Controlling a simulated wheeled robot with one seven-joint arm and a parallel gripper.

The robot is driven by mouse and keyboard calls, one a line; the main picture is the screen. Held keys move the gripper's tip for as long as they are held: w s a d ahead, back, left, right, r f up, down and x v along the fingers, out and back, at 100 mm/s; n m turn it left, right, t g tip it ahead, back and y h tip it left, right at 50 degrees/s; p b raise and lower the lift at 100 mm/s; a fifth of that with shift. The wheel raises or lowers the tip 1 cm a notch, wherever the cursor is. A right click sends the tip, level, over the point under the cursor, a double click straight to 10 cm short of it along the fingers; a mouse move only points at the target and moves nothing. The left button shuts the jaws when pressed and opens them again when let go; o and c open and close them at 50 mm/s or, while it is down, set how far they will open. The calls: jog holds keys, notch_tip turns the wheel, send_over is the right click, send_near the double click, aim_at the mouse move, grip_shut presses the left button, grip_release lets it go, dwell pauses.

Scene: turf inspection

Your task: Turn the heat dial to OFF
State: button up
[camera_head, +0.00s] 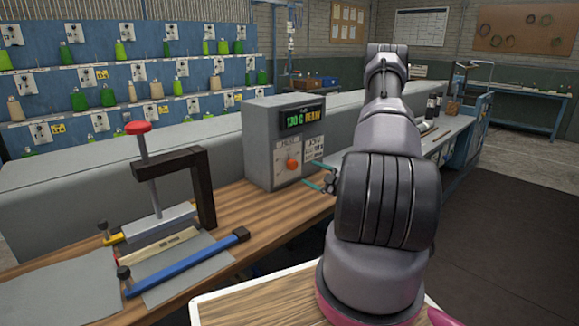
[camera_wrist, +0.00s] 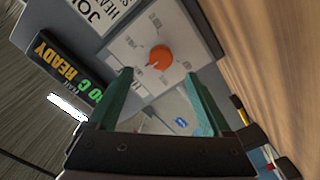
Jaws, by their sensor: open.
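The heat dial is an orange knob (camera_head: 293,165) on the white front plate of a grey control box (camera_head: 258,135). In the wrist view the orange dial (camera_wrist: 160,57) sits just beyond my fingertips, with a small pointer mark on it; the labels around it are too small to read surely. The box's display (camera_head: 300,117) reads about 130 C READY. My gripper (camera_head: 322,180) is beside the box front, in front of the dial and slightly right of it. In the wrist view its two green fingers (camera_wrist: 165,85) are spread apart and empty, and no contact with the dial shows.
A press with a red knob (camera_head: 138,128) and dark frame stands left on the wooden bench (camera_head: 225,238). A blue bar (camera_head: 188,262) lies in front of it. The box has a labelled plate beside the dial.

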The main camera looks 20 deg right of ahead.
aim_at(295, 166)
jog(key=x, duration=1)
grip_shut()
